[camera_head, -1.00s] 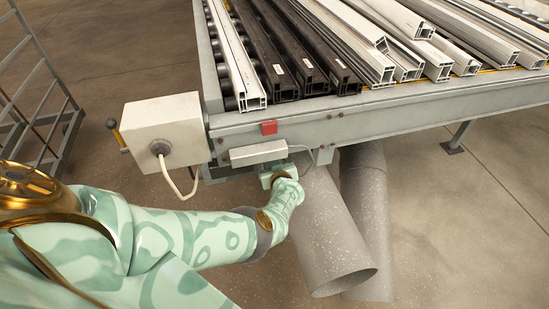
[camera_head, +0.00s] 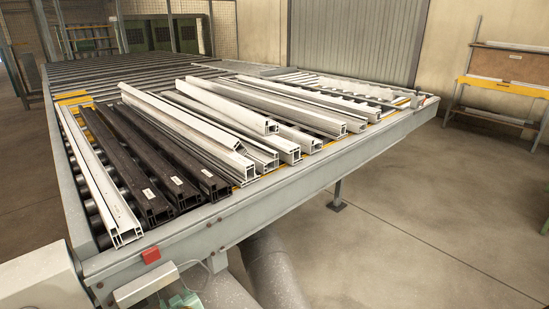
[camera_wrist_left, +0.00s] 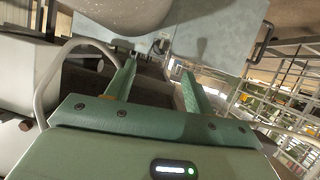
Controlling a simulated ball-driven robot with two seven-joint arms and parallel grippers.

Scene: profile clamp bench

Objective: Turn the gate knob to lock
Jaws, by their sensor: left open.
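I cannot clearly make out a gate knob in either view. A pale narrow box (camera_head: 145,287) is fixed under that rail. Only a bit of my green left gripper (camera_head: 185,300) shows at the bottom edge of the head view, beside that box. In the left wrist view my left gripper (camera_wrist_left: 156,88) has its two green fingers apart, with nothing visibly held between them. A pale grey panel with a small dark fitting (camera_wrist_left: 158,44) lies beyond the fingertips. My right gripper is not seen.
White profiles (camera_head: 215,120) and dark profiles (camera_head: 135,165) lie on the table. A pale box (camera_head: 40,278) stands at its near left corner. A cable (camera_wrist_left: 55,75) runs close beside the gripper.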

